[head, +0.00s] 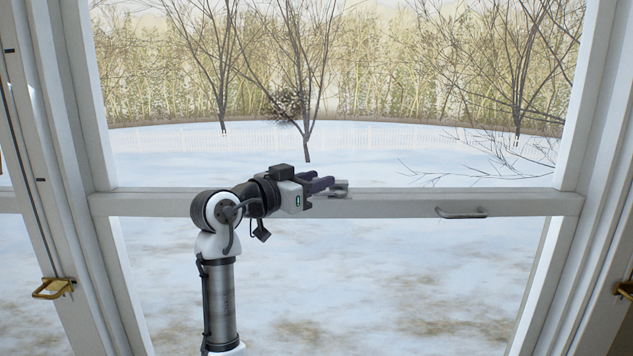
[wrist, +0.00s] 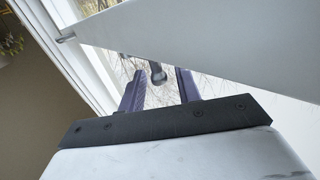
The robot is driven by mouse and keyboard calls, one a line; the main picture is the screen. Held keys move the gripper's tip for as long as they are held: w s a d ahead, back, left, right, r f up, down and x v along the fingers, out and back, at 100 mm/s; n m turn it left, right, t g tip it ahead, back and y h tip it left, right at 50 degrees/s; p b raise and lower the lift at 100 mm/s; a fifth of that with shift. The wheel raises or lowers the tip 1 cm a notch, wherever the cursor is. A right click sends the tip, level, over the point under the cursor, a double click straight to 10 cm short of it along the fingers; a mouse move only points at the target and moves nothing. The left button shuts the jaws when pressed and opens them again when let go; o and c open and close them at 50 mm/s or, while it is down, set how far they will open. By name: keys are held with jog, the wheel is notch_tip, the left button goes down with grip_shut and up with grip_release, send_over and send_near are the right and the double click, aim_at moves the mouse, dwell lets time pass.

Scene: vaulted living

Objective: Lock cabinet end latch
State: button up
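The pictures show a tall white-framed window rather than a clear cabinet. A small grey metal latch (head: 341,187) sits on the window's white middle rail, at the tips of my gripper (head: 326,184). In the wrist view, a rounded grey metal end (wrist: 157,72), seemingly part of this latch, shows between the purple fingers of my gripper (wrist: 160,78). The fingers are apart, with gaps visible on both sides of the metal end. I cannot tell whether either finger touches it. The fingers partly hide the latch in the head view.
A grey bar handle (head: 461,213) is on the rail to the right. Brass fittings sit on the left frame (head: 53,288) and at the right edge (head: 625,288). The white rail (head: 400,203) crosses just behind my gripper. Snow and bare trees lie beyond the glass.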

jog(key=b+v, duration=0.4)
jog(key=v, duration=0.9)
